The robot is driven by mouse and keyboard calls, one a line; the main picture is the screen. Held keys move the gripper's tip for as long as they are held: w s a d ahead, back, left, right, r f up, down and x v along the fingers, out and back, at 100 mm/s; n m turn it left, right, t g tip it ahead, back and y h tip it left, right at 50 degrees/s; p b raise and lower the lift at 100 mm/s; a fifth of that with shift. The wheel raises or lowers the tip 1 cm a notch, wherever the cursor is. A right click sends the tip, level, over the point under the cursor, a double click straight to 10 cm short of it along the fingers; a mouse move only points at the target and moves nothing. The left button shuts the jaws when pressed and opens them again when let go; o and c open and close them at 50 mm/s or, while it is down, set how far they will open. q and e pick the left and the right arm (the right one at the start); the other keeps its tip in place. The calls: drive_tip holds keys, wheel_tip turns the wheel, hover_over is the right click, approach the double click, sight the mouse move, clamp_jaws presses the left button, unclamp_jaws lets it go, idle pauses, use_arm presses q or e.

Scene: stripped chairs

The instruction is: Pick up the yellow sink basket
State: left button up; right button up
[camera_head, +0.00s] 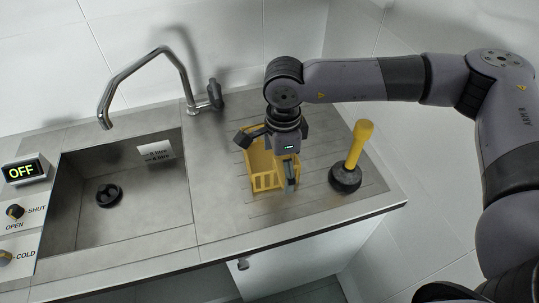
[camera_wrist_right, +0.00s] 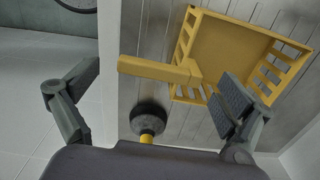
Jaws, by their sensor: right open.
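The yellow sink basket (camera_head: 266,182) sits on the ribbed drainboard to the right of the sink. It has slotted walls and also shows in the right wrist view (camera_wrist_right: 232,48). A yellow bar (camera_wrist_right: 155,70), which looks like its handle, sticks out between the fingers of my right gripper (camera_wrist_right: 160,84). My right gripper is open and points down over the basket, hiding part of it in the head view (camera_head: 267,160). The right finger overlaps the basket's slotted side in the wrist view; I cannot tell if they touch. My left gripper is not in view.
A plunger with a yellow handle (camera_head: 358,145) and black cup stands right of the basket. The empty sink (camera_head: 130,205) with a faucet (camera_head: 150,60) lies left. An OFF display (camera_head: 25,170) and knobs are at the far left. The counter's front edge is close.

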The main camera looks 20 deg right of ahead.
drive_tip(key=shift+f, duration=1.2)
drive_tip(key=shift+c, duration=0.6)
drive_tip(key=c, duration=1.4)
drive_tip(key=shift+r, duration=0.1)
drive_tip(key=shift+c, duration=0.2)
